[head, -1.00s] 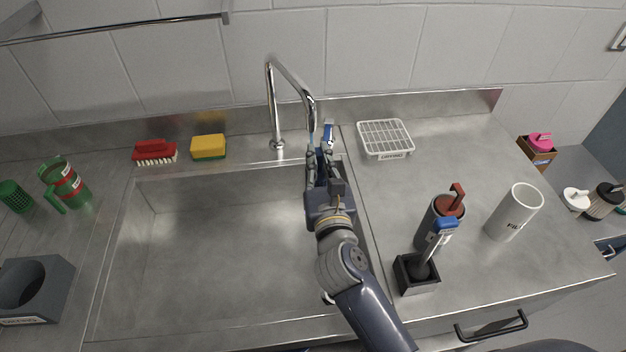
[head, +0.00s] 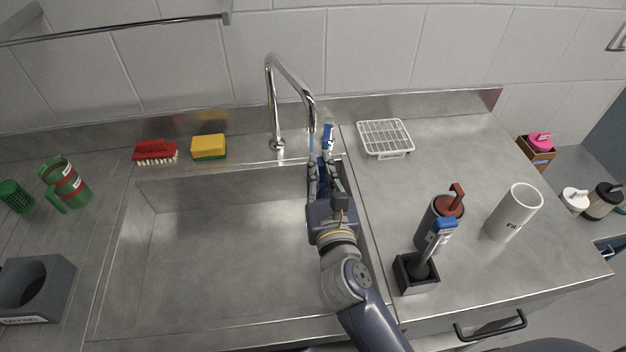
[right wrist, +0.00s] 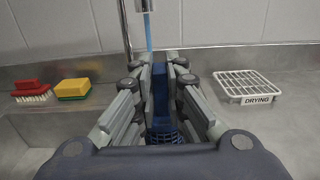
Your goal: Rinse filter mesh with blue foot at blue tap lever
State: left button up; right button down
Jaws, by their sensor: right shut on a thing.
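My right gripper (head: 322,165) is over the back right of the sink, beside the tap. In the right wrist view its fingers (right wrist: 160,90) are closed on a narrow blue part (right wrist: 162,115), with dark blue mesh (right wrist: 166,136) below it. This looks like the filter mesh with the blue foot; most of it is hidden by the fingers. A light blue stream (right wrist: 149,35) runs from the tap spout (right wrist: 144,6), close to the fingertips. A blue upright piece (head: 328,136), probably the blue tap lever, shows just beyond the fingers. My left gripper is not in view.
The steel sink (head: 225,245) is empty. A red brush (head: 155,152) and a sponge (head: 208,147) lie behind it. A white drying rack (head: 385,137) is right of the tap. A dark cup (head: 437,225), a black holder (head: 415,275) and a white cylinder (head: 514,212) stand on the right counter.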

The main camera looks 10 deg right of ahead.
jog(key=s, duration=0.1)
jog(key=s+d, duration=0.1)
jog(key=s, duration=0.1)
jog(key=s+d, duration=0.1)
jog(key=s, duration=0.1)
jog(key=shift+d, duration=0.25)
dwell(1.2)
pick_arm(q)
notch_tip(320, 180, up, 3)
jog(key=p, duration=0.3)
pick_arm(e)
jog(key=s+d+r, duration=0.2)
jog(key=s+r, duration=0.2)
jog(key=shift+s, duration=0.3)
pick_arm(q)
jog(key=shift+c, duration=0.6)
pick_arm(e)
jog(key=shift+d, duration=0.1)
